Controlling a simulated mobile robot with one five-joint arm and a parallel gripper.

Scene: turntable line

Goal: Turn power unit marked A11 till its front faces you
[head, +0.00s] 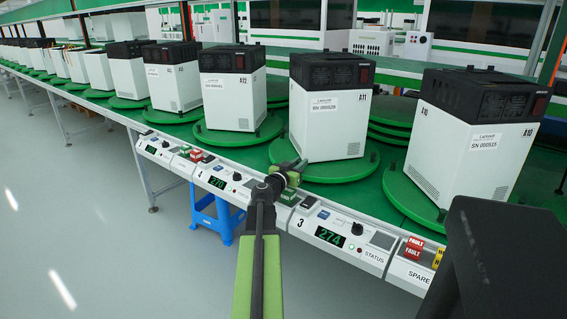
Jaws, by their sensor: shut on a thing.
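The power unit A11 (325,118) is a white box with a black vented top, upright on a green turntable (347,169). My gripper (294,167) is at the near left edge of this turntable, in front of and below the unit. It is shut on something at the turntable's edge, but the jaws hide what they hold. The display (329,237) in front reads 274.
Unit A10 (470,135) stands on its turntable at the right, unit A12 (228,103) at the left, with several more beyond. A control panel (350,232) with a knob runs along the front edge. A blue stool (216,217) stands below. The floor at left is clear.

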